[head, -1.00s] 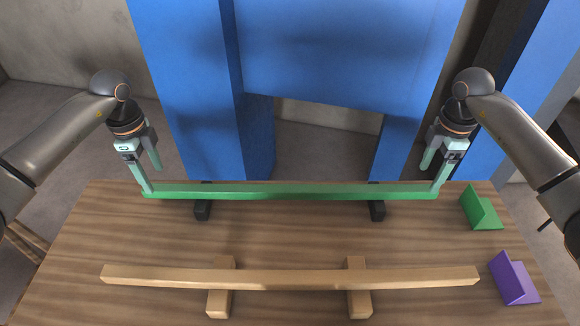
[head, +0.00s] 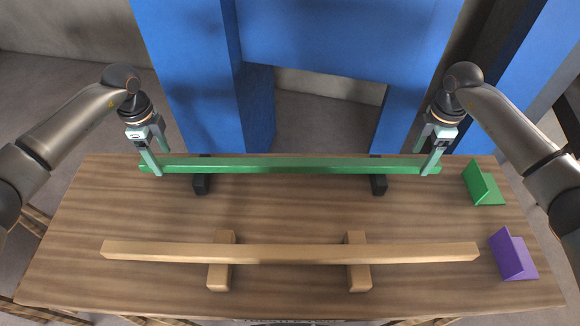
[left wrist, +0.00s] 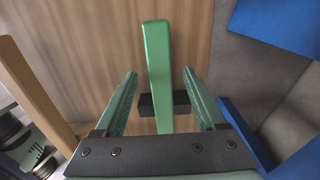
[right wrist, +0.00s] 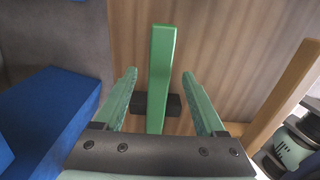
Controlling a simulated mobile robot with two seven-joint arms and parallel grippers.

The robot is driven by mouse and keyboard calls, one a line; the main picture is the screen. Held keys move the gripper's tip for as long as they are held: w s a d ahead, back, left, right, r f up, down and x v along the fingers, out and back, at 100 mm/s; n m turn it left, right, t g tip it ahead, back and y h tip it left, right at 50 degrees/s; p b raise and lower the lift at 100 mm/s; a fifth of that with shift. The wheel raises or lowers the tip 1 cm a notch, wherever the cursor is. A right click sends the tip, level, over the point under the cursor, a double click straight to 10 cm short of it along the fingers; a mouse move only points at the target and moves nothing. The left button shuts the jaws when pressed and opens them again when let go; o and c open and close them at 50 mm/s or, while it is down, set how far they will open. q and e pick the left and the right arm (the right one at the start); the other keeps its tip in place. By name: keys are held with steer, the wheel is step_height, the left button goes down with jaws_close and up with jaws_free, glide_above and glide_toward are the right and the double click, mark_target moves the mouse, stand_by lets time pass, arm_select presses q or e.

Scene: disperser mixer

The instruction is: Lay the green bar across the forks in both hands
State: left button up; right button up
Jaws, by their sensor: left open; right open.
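The long green bar (head: 290,166) lies level along the table's far edge, on two black supports (head: 201,183) (head: 378,184). My left gripper (head: 158,162) is open at the bar's left end, one finger on each side of it. The left wrist view shows the bar (left wrist: 158,60) between the open fingers (left wrist: 160,78), with gaps on both sides. My right gripper (head: 425,162) is open at the right end. The right wrist view shows the bar (right wrist: 161,60) between its open fingers (right wrist: 160,78). I cannot make out separate forks.
A long wooden bar (head: 290,254) lies on two wooden blocks (head: 221,275) (head: 358,275) nearer the front of the table (head: 100,215). Green (head: 484,185) and purple (head: 512,256) angled pieces stand at the right. A blue structure (head: 330,60) rises behind the table.

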mark_target(168, 170)
arm_select(q)
step_height(168, 170, down, 6)
steer(key=shift+f, duration=0.15)
arm_select(e)
step_height(168, 170, down, 6)
steer(key=shift+f, duration=0.15)
arm_select(q)
steer(key=shift+c, duration=0.4)
arm_select(e)
steer(key=shift+c, duration=0.4)
arm_select(q)
jaws_close()
arm_select(e)
jaws_close()
arm_select(q)
steer(key=shift+w, duration=0.1)
arm_select(e)
steer(key=shift+w, duration=0.1)
